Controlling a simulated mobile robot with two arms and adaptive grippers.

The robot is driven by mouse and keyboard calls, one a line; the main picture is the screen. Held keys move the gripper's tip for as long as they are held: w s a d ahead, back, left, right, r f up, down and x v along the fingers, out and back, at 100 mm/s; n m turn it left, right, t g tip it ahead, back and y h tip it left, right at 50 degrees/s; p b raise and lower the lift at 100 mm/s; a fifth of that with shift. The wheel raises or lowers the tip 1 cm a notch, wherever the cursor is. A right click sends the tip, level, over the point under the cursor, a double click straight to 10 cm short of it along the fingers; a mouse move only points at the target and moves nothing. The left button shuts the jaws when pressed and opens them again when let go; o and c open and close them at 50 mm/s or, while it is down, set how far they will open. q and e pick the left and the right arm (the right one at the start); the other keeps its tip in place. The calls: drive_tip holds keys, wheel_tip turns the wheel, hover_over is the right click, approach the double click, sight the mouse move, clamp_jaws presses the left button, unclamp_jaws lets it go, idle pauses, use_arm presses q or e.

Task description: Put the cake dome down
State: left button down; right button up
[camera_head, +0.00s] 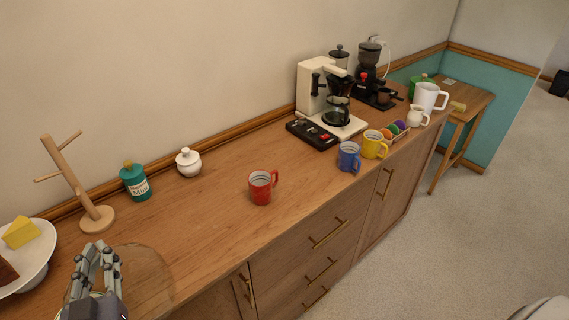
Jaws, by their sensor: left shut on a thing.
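The clear glass cake dome (150,275) shows as a faint tinted round shape at the lower left, over the front edge of the sideboard. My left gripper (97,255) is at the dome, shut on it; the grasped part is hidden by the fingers. I cannot tell whether the dome's rim touches the wooden top. A white cake stand (42,262) is at the left edge, uncovered, with a yellow cake slice (21,232) and a brown piece (6,272) on it. My right gripper is not in view.
On the sideboard (215,215) stand a wooden mug tree (98,218), a teal jar (135,183), a white sugar pot (188,163) and a red mug (262,188). Coffee machines and more mugs crowd the far right.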

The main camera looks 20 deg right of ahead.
sight(135, 246)
use_arm(q)
drive_tip(key=shift+w+d+f+b, duration=0.1)
drive_tip(key=shift+w+f+b, duration=0.05)
drive_tip(key=shift+b, duration=0.15)
drive_tip(key=shift+m+h, duration=0.3)
drive_tip(key=shift+h, duration=0.2)
drive_tip(key=w+d+b, duration=0.1)
drive_tip(key=w+d+f+b, duration=0.1)
drive_tip(key=w+d+b, duration=0.2)
drive_tip(key=shift+w+d+f+b, duration=0.25)
drive_tip(key=shift+w+d+b, duration=0.05)
drive_tip(key=shift+w, duration=0.05)
drive_tip(key=w+d+r+m+h+b, duration=0.1)
drive_tip(key=w+d+h+b, duration=0.1)
drive_tip(key=d, duration=0.2)
drive_tip(key=w+d+m+h+b, duration=0.1)
drive_tip(key=w+d+b, duration=0.1)
drive_tip(key=d+b, duration=0.15)
drive_tip(key=w+d+f+p, duration=0.1)
drive_tip(key=w+d+f, duration=0.1)
drive_tip(key=w, duration=0.5)
drive_tip(key=w+d+f+p, duration=0.1)
drive_tip(key=w+d+f, duration=0.1)
drive_tip(key=w, duration=0.6)
drive_tip(key=shift+d+f+g, duration=0.15)
drive_tip(key=shift+d+g, duration=0.15)
drive_tip(key=shift+d, duration=0.25)
drive_tip(key=shift+w, duration=0.1)
